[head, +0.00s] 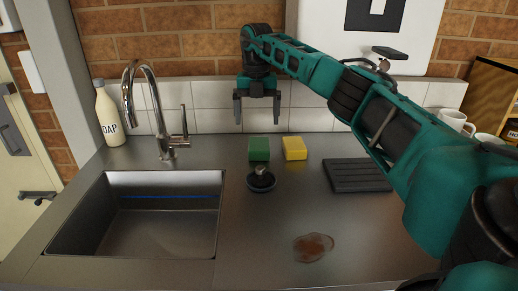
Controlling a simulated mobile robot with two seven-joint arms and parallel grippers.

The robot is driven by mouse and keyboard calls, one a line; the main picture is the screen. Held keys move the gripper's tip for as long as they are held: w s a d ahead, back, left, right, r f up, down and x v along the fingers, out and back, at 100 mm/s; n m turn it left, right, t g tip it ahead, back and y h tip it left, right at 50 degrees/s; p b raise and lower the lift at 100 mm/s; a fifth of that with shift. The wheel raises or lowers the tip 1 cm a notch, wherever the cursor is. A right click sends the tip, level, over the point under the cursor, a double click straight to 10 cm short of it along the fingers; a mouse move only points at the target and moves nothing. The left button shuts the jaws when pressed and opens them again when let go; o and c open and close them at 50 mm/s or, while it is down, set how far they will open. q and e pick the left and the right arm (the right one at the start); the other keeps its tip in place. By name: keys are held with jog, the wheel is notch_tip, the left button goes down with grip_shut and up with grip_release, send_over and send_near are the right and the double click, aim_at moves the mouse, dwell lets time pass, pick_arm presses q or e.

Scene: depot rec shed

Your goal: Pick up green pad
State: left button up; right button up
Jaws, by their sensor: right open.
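The green pad (259,149) lies on the steel counter (270,230), right of the sink and in front of the white tiles. My right gripper (257,112) is open and empty. It points down above the pad, with its two fingers spread and a clear gap between fingertips and pad in the picture. My right arm comes in from the right side. My left gripper does not show.
A yellow sponge (294,148) lies just right of the pad, and a dark sink plug (261,180) sits in front of it. The sink (165,229), faucet (172,142) and soap bottle (108,117) are left. A dark ribbed mat (356,176) lies right; a brown stain (313,247) marks the front.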

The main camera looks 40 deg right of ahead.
aim_at(259, 147)
notch_tip(259, 147, down, 3)
jog(key=shift+f, duration=0.7)
jog(key=f, duration=0.5)
jog(key=shift+s+b, duration=0.4)
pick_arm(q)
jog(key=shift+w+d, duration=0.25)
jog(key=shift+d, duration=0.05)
pick_arm(e)
jog(key=c, duration=1)
jog(key=shift+c, duration=0.2)
